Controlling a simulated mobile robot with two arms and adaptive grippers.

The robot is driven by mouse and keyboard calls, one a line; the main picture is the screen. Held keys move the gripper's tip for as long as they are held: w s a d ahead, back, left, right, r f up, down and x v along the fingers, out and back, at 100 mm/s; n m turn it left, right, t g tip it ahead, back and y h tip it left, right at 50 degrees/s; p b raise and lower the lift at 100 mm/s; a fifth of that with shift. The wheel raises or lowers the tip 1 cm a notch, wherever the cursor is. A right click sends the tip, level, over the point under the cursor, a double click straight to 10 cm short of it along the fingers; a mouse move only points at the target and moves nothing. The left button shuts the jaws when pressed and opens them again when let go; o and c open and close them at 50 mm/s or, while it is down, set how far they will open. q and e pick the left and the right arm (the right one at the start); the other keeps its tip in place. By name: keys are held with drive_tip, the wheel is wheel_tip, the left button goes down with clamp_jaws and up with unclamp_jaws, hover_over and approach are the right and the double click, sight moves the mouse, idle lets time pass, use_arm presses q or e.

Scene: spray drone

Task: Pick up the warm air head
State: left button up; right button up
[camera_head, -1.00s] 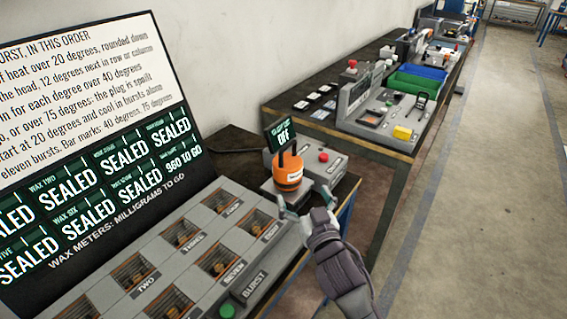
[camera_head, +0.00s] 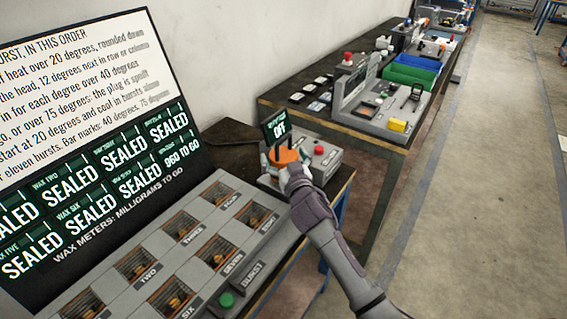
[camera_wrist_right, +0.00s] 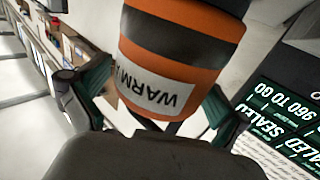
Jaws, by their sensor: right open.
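The warm air head (camera_head: 284,157) is an orange cylinder with black bands, standing on a grey unit at the right end of the bench. In the right wrist view the head (camera_wrist_right: 180,55) fills the space between my fingers, with its white "WARM" label partly visible. My right gripper (camera_head: 285,168) is at the head; in the wrist view its fingers (camera_wrist_right: 155,105) stand on either side of it, open. I cannot tell whether either finger touches it. The gripper hides the lower part of the head in the head view. My left gripper is not in view.
A small screen reading "OFF" (camera_head: 276,125) stands just behind the head. A red button (camera_head: 319,149) is to its right. A panel of numbered wax cells (camera_head: 190,270) with a green button (camera_head: 226,299) lies at left. A second bench (camera_head: 345,135) stands beyond.

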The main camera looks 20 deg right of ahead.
drive_tip(key=shift+s, duration=0.1)
drive_tip(key=c, duration=1.3)
drive_tip(key=shift+r, duration=0.1)
drive_tip(key=shift+c, duration=1.2)
